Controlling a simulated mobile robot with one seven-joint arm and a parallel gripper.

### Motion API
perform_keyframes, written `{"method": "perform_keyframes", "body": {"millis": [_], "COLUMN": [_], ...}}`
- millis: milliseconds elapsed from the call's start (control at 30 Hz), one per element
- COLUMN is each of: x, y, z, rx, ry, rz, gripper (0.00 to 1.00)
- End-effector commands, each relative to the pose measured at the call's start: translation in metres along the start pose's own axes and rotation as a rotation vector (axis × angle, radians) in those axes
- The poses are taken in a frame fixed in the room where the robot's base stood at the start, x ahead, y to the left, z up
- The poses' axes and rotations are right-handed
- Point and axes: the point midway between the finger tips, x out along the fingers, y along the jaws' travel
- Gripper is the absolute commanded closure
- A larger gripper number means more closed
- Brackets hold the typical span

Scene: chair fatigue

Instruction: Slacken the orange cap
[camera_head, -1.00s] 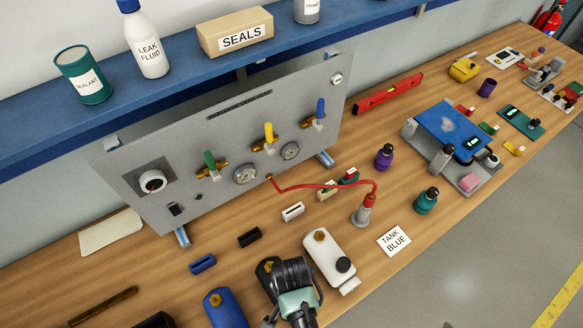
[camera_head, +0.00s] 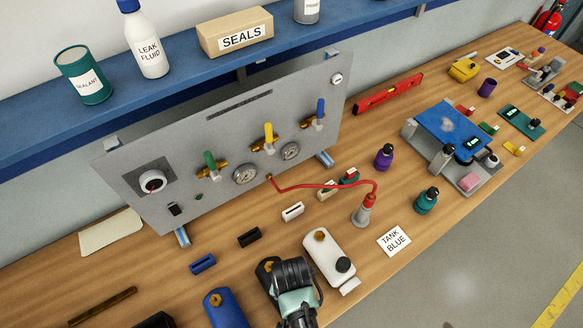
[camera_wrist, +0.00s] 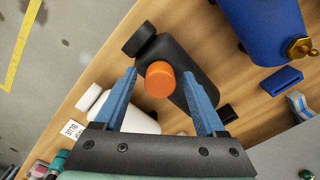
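The orange cap (camera_wrist: 160,79) sits on a black tank (camera_wrist: 181,62) in the wrist view. The tank also has a black round cap (camera_wrist: 139,40) at one end. My gripper (camera_wrist: 160,86) is open, with one blue finger on each side of the orange cap and gaps between. I cannot tell its height above the cap. In the head view my gripper (camera_head: 292,285) hides most of the black tank (camera_head: 266,268), and the orange cap does not show there.
A white tank (camera_head: 328,257) stands close on the right and a blue tank (camera_head: 226,308) on the left. Connector blocks (camera_head: 249,237) lie behind, before the grey panel (camera_head: 215,130). A red hose (camera_head: 320,184) runs from the panel to a grey fitting.

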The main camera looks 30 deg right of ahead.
Motion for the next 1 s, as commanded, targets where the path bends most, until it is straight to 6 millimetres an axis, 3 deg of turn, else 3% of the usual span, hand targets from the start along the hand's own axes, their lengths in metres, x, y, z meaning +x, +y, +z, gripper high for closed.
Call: {"method": "perform_keyframes", "body": {"millis": [267,600,1000], "x": [0.0,0.0,-0.0001], "y": [0.0,-0.0003,0.0], "z": [0.0,0.0001,-0.0002], "rx": [0.013,0.33,0.414], "ry": [0.0,0.0,0.0], "rz": [0.0,0.0,0.0], "gripper": [0.28,0.28,0.28]}}
